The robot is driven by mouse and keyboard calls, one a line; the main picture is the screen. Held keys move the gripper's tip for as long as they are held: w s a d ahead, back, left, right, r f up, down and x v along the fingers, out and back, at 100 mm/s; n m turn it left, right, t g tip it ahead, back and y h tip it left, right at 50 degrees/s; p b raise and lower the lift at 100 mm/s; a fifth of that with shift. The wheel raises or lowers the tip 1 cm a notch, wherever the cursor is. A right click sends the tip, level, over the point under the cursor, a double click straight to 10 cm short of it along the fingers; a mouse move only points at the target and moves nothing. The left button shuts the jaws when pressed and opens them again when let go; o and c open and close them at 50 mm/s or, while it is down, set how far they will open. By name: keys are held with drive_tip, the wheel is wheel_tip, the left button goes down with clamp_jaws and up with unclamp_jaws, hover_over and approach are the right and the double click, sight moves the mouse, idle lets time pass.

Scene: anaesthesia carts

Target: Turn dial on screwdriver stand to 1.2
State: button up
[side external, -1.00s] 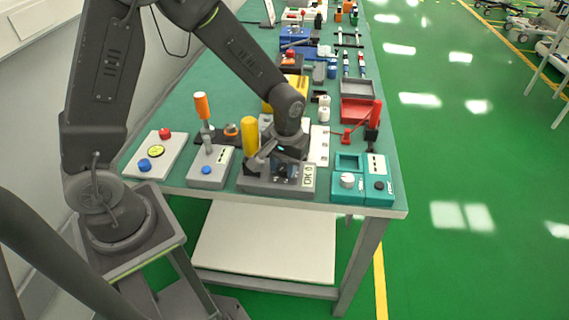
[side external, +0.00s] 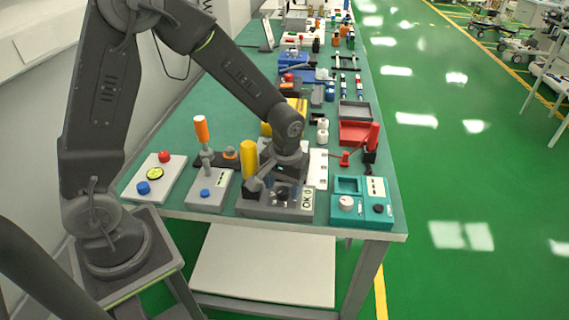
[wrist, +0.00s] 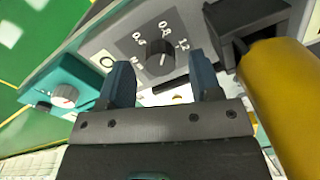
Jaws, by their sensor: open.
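The screwdriver stand is a grey box (side external: 262,209) near the table's front edge, with an "OK" label on its right end. A yellow handle (side external: 249,160) stands upright at its left; it also shows in the wrist view (wrist: 283,90). The black dial (wrist: 160,58) is on the stand's grey face, with markings around it including 0.8 and 1.2. Its pointer seems to point near 0.8. My gripper (wrist: 163,72) is open, its two blue-grey fingers to either side of the dial in the wrist view. Whether they touch it cannot be told.
A teal box (side external: 347,207) with a white knob stands close to the right of the stand. A grey box (side external: 208,194) with a blue button and a panel (side external: 155,180) with red and blue buttons are to the left. Red and grey bins (side external: 355,132) are behind.

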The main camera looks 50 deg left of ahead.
sight(283, 190)
wheel_tip(283, 190, up, 13)
drive_tip(key=shift+d, duration=0.3)
drive_tip(key=shift+w+f, duration=0.1)
drive_tip(key=shift+f, duration=0.05)
drive_tip(key=f+n, duration=0.4)
drive_tip(key=n, duration=0.5)
drive_tip(key=f+n, duration=0.5)
drive_tip(key=n, duration=0.4)
drive_tip(key=f+n, duration=0.5)
drive_tip(key=n, duration=0.4)
drive_tip(key=shift+a+n+h, duration=0.3)
drive_tip(key=shift+a+n, duration=0.05)
drive_tip(key=shift+n, duration=0.05)
drive_tip(key=shift+r, duration=0.1)
drive_tip(key=c, duration=0.9)
